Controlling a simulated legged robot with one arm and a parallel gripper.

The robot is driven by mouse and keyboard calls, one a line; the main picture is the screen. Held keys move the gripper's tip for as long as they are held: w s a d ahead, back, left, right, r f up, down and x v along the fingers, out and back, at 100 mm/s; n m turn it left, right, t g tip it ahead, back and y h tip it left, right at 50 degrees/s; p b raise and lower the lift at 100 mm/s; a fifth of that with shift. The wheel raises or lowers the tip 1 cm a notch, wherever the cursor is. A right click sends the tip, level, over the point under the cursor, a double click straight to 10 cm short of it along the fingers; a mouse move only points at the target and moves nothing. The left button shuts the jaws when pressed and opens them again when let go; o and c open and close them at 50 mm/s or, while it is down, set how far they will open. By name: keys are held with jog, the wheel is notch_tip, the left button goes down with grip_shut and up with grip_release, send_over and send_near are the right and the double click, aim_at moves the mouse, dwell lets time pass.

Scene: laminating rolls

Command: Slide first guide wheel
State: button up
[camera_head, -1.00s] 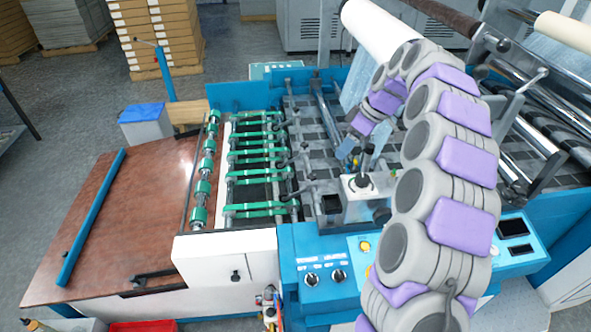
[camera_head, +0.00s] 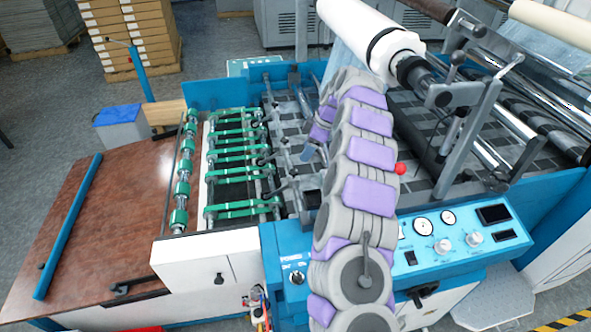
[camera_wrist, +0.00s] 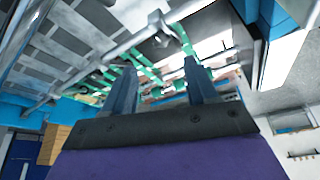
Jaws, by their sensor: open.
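Several dark guide wheels on short arms sit along a bar at the right ends of the green belts; one guide wheel (camera_head: 266,159) shows left of my arm. In the wrist view, a wheel-like part (camera_wrist: 164,38) on a metal bar lies just beyond my fingers. My gripper (camera_wrist: 158,66) has its two blue fingers apart, with nothing held between them.
Green belts (camera_head: 235,150) run left of the wheels, beside a brown feed table (camera_head: 110,205). A large white film roll (camera_head: 370,35) and metal rollers stand at the upper right. The blue control panel (camera_head: 460,235) lies in front, beside my arm.

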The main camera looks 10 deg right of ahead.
aim_at(295, 171)
jog(key=b+x, duration=0.1)
jog(key=x, duration=0.9)
jog(key=shift+s, duration=0.1)
jog(key=shift+c, duration=0.4)
grip_shut()
